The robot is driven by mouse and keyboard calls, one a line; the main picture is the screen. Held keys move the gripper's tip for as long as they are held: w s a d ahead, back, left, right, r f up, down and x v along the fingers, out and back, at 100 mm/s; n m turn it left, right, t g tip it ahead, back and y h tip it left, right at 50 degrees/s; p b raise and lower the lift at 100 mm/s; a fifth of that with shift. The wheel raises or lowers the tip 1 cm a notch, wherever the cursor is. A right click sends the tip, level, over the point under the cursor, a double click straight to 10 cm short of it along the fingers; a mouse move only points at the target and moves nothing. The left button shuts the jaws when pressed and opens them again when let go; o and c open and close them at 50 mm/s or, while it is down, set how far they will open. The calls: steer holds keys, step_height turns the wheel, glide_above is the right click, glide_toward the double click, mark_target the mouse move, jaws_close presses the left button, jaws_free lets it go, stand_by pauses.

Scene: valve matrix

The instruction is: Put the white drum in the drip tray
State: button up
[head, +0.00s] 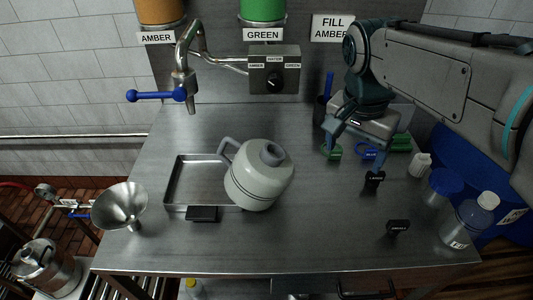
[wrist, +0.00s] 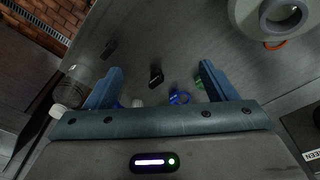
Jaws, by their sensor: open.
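The white drum (head: 258,182), with a grey handle and cap, is near the middle of the bench. It overlaps the right end of the shallow metal drip tray (head: 184,207) in the head view and hides that end. I cannot tell whether its base is inside the tray, on its rim or beside it. The drum also shows at the top right of the wrist view (wrist: 258,28). My gripper (head: 357,152) is open and empty, right of the drum and apart from it. Its two fingers also show in the wrist view (wrist: 161,70).
Black, blue and green small items lie under my gripper, including a black tag (head: 374,180) and another (head: 397,227). Bottles (head: 470,222) stand at the right. A steel funnel (head: 119,206) is left of the tray. A blue-handled tap (head: 160,95) overhangs the back left. The front middle is clear.

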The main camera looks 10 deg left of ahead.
steer(key=w+a+r+m+h, duration=0.1)
steer(key=w+a+r+m, duration=0.25)
steer(key=a, duration=0.65)
steer(key=m+h+b, duration=0.1)
steer(key=m+h, duration=0.1)
steer(key=m, duration=0.4)
glide_toward(268, 146)
steer(key=f, duration=0.1)
steer(key=d+f, duration=0.1)
steer(key=s+f, duration=0.1)
steer(key=shift+s+d, duration=0.1)
steer(key=shift+d, duration=0.2)
steer(key=shift+x, duration=2.85)
steer(key=shift+r, duration=0.1)
jaws_close()
